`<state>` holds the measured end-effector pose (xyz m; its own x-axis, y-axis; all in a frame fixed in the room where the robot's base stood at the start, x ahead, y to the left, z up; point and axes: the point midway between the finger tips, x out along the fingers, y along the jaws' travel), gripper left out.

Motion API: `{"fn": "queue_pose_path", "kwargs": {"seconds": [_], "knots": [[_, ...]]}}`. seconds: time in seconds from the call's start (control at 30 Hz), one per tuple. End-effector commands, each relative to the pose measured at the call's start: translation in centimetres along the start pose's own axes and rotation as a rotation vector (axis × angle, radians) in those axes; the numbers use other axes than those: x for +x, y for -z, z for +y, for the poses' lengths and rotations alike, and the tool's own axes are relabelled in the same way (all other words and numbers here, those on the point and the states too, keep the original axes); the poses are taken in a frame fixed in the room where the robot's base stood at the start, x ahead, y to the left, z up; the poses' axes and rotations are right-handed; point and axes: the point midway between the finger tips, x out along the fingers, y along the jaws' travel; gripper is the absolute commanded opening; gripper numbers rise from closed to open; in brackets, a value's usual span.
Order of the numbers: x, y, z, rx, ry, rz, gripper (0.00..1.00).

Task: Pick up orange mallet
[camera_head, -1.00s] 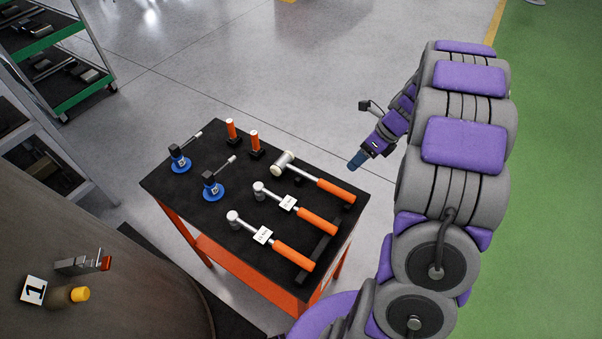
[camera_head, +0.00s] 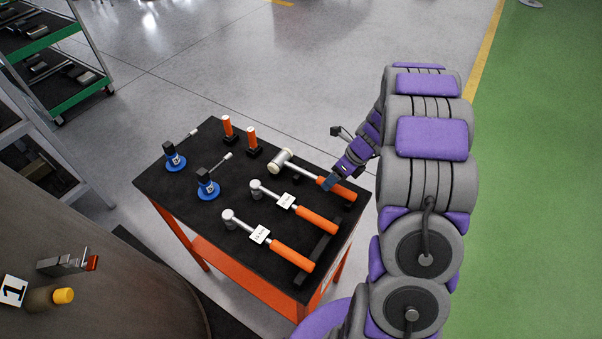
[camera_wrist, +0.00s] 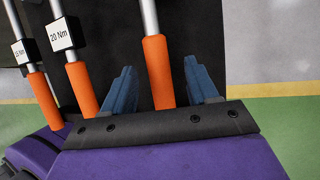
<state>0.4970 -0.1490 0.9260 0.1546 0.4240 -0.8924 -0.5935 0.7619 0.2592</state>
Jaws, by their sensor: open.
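The orange mallet (camera_head: 341,190) lies on the black-topped table, with a pale cylindrical head, a metal shaft and an orange handle. It is the rearmost of the three long orange-handled tools. My gripper (camera_head: 330,183) is at its handle, near where the handle meets the shaft. In the wrist view the handle (camera_wrist: 160,75) runs between the two blue fingers of my open gripper (camera_wrist: 163,90), nearer the left one. The head is out of the wrist view.
Two torque wrenches with white labels, one 20 Nm (camera_head: 315,221) and one beside it (camera_head: 290,256), lie parallel to the mallet. Two upright orange-handled tools (camera_head: 252,140) and two blue-based tools (camera_head: 208,188) stand on the table (camera_head: 240,240). A grey shelf rack (camera_head: 75,100) is at left.

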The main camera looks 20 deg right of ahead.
Motion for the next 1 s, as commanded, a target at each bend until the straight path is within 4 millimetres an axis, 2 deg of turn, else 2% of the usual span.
{"fn": "queue_pose_path", "kwargs": {"seconds": [0.03, 0.13, 0.37, 1.0], "knots": [[1.1, 0.1, 0.0, 0.000, -0.003, 0.000, 0.59], [2.1, 0.1, 0.1, -0.001, -0.004, 0.000, 0.59], [2.2, 0.0, 0.0, -0.001, -0.002, -0.001, 0.59], [2.2, 0.0, 0.0, 0.000, -0.001, 0.000, 0.00]]}}
